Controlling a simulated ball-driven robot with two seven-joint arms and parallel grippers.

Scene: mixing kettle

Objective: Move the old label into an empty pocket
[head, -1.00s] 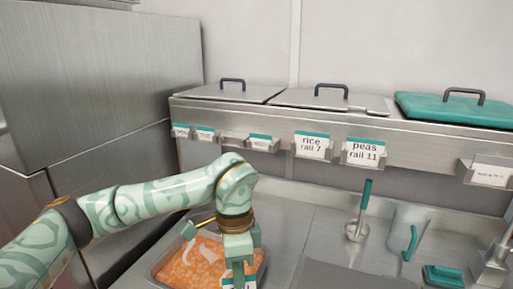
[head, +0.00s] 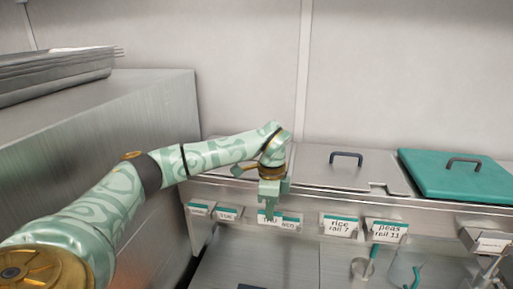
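My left gripper (head: 269,205) points down in front of the rail of pockets under the lids. It seems shut on a small white label with a teal top edge (head: 268,221), which hangs between its fingertips. This label is in front of the place of the third small pocket, and I cannot tell whether it is in the pocket or in front of it. Another small label (head: 291,223) is just to its right. Two small labels sit in pockets to the left, the outer one (head: 198,208) and the inner one (head: 227,213). My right gripper is not in view.
Larger labels read rice rail 7 (head: 338,226) and peas rail 11 (head: 386,231). A steel lid (head: 345,172) and a teal lid (head: 455,176) lie above. A ladle (head: 363,268) and a clear jug (head: 405,268) stand below at the right.

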